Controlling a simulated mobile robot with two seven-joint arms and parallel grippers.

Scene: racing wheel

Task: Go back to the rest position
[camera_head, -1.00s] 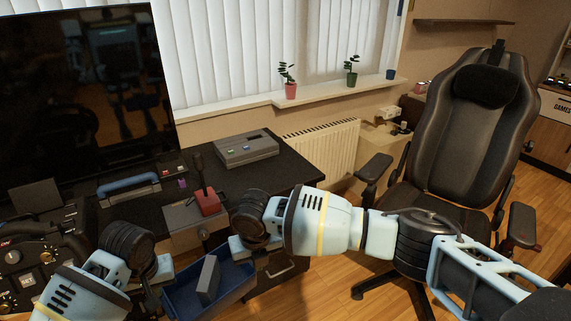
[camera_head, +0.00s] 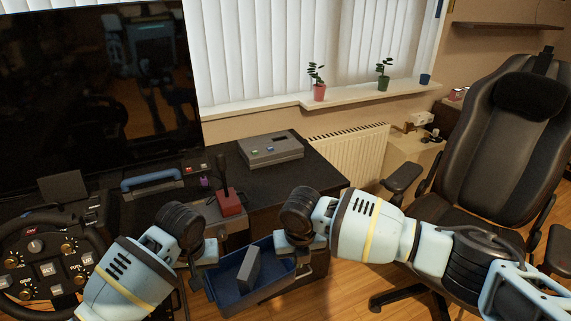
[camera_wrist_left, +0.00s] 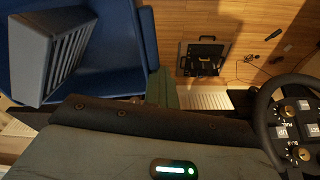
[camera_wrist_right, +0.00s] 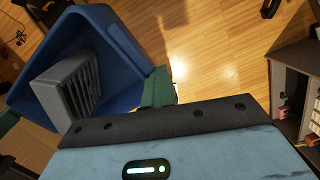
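A blue bin (camera_head: 225,301) is held up in front of the desk, with a grey slotted block (camera_head: 249,268) leaning inside it. My left gripper (camera_head: 200,262) is at the bin's left side and my right gripper (camera_head: 303,254) at its right side. In the left wrist view, a green finger pad (camera_wrist_left: 161,88) lies against the bin wall (camera_wrist_left: 147,35). In the right wrist view, another green pad (camera_wrist_right: 158,88) lies against the opposite wall (camera_wrist_right: 120,40). Both grippers appear shut on the bin; their other fingers are hidden.
A racing wheel (camera_head: 45,269) is at the left, before a large monitor (camera_head: 60,120). A red-based joystick (camera_head: 229,203) and grey box (camera_head: 270,148) are on or by the black desk (camera_head: 318,180). A gaming chair (camera_head: 520,150) stands right, with wooden floor (camera_head: 345,290) between.

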